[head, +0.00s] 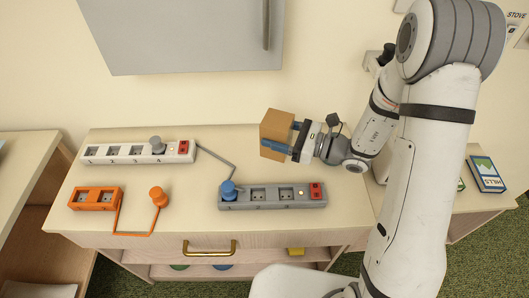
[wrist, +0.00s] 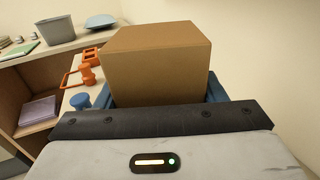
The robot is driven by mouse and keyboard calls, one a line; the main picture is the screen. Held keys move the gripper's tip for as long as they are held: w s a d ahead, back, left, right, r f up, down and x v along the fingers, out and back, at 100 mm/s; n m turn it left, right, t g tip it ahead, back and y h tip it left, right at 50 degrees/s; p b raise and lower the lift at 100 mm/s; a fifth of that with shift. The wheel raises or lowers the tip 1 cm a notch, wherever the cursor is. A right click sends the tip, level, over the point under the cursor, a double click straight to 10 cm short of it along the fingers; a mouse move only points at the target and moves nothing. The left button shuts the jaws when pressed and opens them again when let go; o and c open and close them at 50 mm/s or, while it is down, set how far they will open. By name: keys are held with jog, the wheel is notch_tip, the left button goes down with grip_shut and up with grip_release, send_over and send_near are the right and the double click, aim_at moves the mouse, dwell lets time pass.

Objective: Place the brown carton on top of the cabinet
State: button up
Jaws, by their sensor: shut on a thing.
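The brown carton (head: 276,133) is a small plain box held between the blue fingers of my gripper (head: 297,140). In the wrist view the carton (wrist: 155,62) fills the middle, with the blue fingers (wrist: 215,88) on either side. My gripper is shut on it. It appears over the back middle of a light wooden cabinet top (head: 200,220) with a brass-handled drawer front. I cannot tell whether the carton touches the top. A grey wall-mounted cabinet (head: 185,35) with a vertical handle hangs above; its top is out of view.
A white power strip (head: 130,152), a grey strip (head: 270,195) with a blue plug and an orange socket block (head: 95,197) with an orange plug (head: 157,196) occupy the wooden top. Bare surface lies between the strips.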

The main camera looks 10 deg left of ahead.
jog(key=shift+f, duration=3.7)
jog(key=shift+f, duration=0.15)
jog(key=o, duration=1)
jog(key=shift+d, duration=0.15)
jog(key=d, duration=0.2)
jog(key=d+b, duration=0.1)
jog(key=d, duration=0.1)
jog(key=s+d, duration=0.1)
jog(key=d, duration=0.2)
jog(key=shift+d, duration=0.1)
